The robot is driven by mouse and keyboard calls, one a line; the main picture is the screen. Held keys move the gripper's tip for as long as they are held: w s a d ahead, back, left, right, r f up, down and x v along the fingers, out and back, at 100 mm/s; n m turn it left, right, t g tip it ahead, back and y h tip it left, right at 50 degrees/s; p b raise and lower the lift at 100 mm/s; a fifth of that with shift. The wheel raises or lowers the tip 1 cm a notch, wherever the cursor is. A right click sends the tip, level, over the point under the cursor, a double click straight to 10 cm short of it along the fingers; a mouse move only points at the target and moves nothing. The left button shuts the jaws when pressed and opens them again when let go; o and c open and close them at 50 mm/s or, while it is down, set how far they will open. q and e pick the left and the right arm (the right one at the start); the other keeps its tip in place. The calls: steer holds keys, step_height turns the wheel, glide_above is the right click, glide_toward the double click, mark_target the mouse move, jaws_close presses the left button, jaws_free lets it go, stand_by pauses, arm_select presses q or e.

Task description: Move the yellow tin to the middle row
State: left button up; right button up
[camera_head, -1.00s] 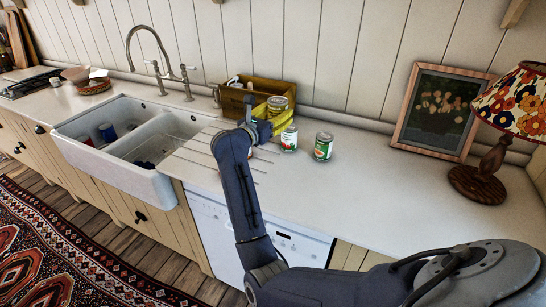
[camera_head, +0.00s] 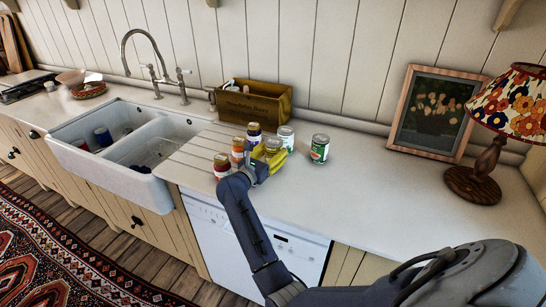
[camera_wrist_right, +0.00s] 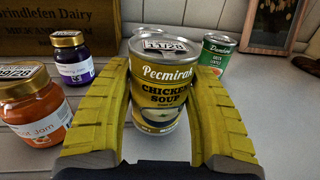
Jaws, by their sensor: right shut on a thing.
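The yellow tin (camera_head: 272,145), labelled chicken soup, is upright between the yellow fingers of my right gripper (camera_head: 268,160). In the right wrist view the same tin (camera_wrist_right: 160,88) sits between both fingers, its label facing the camera. My right gripper is shut on it. It is low at the counter; I cannot tell if its base touches. An orange jam jar (camera_head: 238,150) and a purple-labelled jar (camera_head: 254,134) stand left of it, and a red jar (camera_head: 222,166) stands nearer the front. A pale tin (camera_head: 286,136) is just behind it. My left gripper is not in view.
A green tin (camera_head: 320,148) stands to the right. A wooden crate (camera_head: 255,105) is at the back by the wall. The sink (camera_head: 130,150) is to the left; a picture frame (camera_head: 432,113) and lamp (camera_head: 485,165) are right. The counter (camera_head: 385,195) is clear at right.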

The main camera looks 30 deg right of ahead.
steer(key=shift+f, duration=0.95)
steer(key=shift+f, duration=0.1)
steer(key=o, duration=1.4)
steer(key=shift+o, duration=0.2)
steer(key=shift+v, duration=2.8)
steer(key=shift+d, duration=0.1)
